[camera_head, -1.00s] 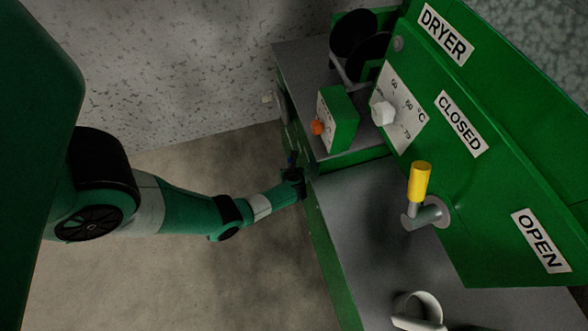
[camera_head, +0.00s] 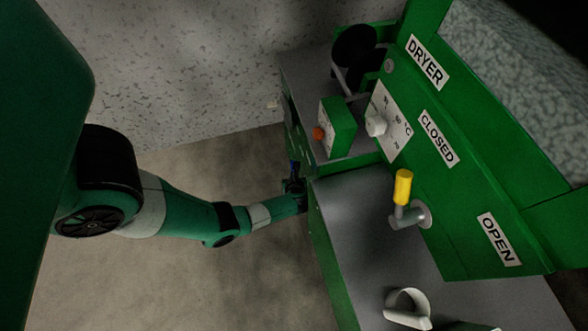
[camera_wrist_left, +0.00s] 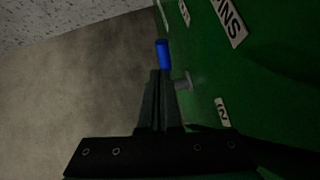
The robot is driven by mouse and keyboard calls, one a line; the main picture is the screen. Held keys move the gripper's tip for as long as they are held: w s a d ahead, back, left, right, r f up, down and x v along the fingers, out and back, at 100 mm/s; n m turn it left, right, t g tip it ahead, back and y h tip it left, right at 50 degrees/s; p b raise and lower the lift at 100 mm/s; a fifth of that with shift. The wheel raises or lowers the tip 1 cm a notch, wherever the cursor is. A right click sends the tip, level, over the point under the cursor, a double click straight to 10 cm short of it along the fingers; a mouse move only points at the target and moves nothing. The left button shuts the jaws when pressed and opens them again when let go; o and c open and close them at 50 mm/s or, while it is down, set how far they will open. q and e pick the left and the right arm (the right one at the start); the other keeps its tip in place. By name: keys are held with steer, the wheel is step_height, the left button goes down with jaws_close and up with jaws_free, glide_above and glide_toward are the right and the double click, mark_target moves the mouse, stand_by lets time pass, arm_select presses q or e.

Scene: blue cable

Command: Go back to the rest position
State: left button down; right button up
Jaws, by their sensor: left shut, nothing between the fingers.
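My left arm (camera_head: 180,210) comes in from the left in the head view. My left gripper (camera_head: 293,186) is beside the front edge of the green bench and is small and dark there. In the left wrist view its two fingers (camera_wrist_left: 159,78) are together, with nothing held between them. A blue piece (camera_wrist_left: 162,53) shows just beyond the fingertips, beside the green bench front; I cannot tell whether it touches them. It also shows as a small blue spot in the head view (camera_head: 293,167). My right gripper is not in view.
The green bench (camera_head: 325,262) with a grey top stands right of the gripper. On it are a green box with an orange knob (camera_head: 318,133), a dryer panel (camera_head: 455,190), a yellow-handled lever (camera_head: 403,188) and a white ring-shaped part (camera_head: 405,310). Open floor (camera_head: 220,280) lies left.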

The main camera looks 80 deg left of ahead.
arm_select(q)
step_height(320, 180, up, 8)
steer(key=d+p, duration=0.1)
steer(key=p, duration=0.3)
steer(key=shift+s+d+f, duration=0.15)
steer(key=shift+s+d, duration=0.1)
steer(key=shift+s, duration=0.1)
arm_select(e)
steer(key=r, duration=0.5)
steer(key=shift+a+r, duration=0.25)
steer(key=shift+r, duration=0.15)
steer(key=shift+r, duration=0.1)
